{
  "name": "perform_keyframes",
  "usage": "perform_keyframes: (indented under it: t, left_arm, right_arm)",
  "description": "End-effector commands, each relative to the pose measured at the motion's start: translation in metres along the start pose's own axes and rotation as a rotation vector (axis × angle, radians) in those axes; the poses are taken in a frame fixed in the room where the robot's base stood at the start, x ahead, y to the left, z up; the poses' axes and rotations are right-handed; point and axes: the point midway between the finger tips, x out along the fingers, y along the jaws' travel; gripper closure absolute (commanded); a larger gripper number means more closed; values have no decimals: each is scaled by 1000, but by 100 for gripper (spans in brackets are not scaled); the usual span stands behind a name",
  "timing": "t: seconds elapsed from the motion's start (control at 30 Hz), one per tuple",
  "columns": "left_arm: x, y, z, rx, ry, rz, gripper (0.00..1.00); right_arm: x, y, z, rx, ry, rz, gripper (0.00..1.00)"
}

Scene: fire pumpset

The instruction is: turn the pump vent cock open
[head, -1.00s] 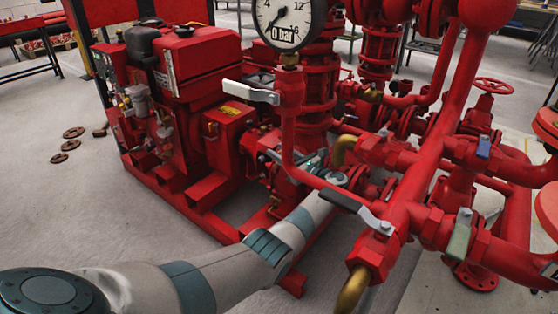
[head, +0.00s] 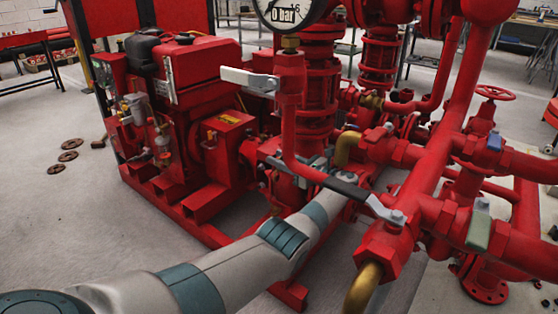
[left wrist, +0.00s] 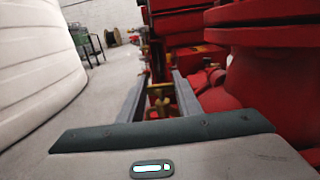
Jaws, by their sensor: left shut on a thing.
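My left gripper (left wrist: 159,84) has its two grey fingers on either side of a small brass fitting, which looks like the pump vent cock (left wrist: 158,98). It is shut on this piece, beside the red pump casing (left wrist: 250,85). In the head view my left arm reaches in from the lower left, and its hand is largely hidden behind red pipework and a black lever handle. The vent cock cannot be made out clearly there, so how far it is turned is unclear. My right gripper is not in view.
A white-handled lever (head: 250,79) and a black-handled lever (head: 362,195) sit on pipes close around my arm. The gauge (head: 290,10) is above. A red engine (head: 200,75) stands to the left. Bare floor (head: 60,210) lies left of the skid.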

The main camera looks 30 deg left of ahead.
Motion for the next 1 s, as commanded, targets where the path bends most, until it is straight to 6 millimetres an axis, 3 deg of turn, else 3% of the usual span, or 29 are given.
perform_keyframes:
  t: [0.03,0.1,0.57,0.77,1.0]
  left_arm:
    - [2,0,3,-3,-3,1,62]
    - [2,0,2,-2,-3,1,50]
    - [-6,0,1,0,0,-1,50]
    - [-27,-1,2,0,0,-2,50]
    - [-72,-1,2,0,1,-2,50]
  right_arm:
    - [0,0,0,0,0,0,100]
    - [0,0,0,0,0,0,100]
    - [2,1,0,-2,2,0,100]
    - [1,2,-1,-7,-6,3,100]
    - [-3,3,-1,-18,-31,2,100]
